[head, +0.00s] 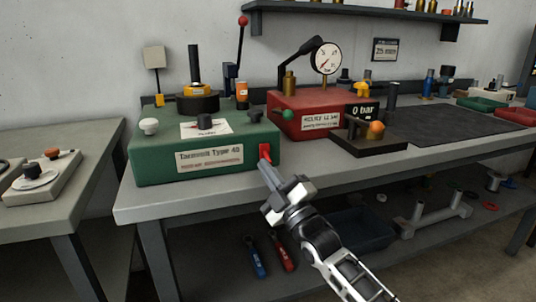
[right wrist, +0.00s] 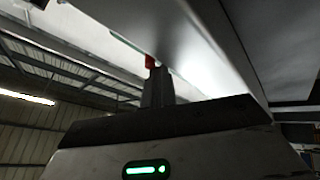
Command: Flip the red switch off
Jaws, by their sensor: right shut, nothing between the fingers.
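The red switch (head: 265,151) sits at the right end of the front face of the green box labelled "Tarmoil Type 40" (head: 150,172). My right gripper (head: 268,171) is shut and empty, its fingertips just below the switch. I cannot tell whether they touch it. In the right wrist view, the closed fingers (right wrist: 157,88) point up towards the red switch (right wrist: 150,61), whose lower part shows just beyond the tips. The switch's exact tilt is too small to read. My left gripper is not in view.
The green box stands on a grey bench (head: 200,201) near its front edge. To its right are a red box (head: 290,118) with a round gauge (head: 326,58) and a dark mat (head: 450,122). A lower shelf holds a blue bin (head: 360,232) and tools.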

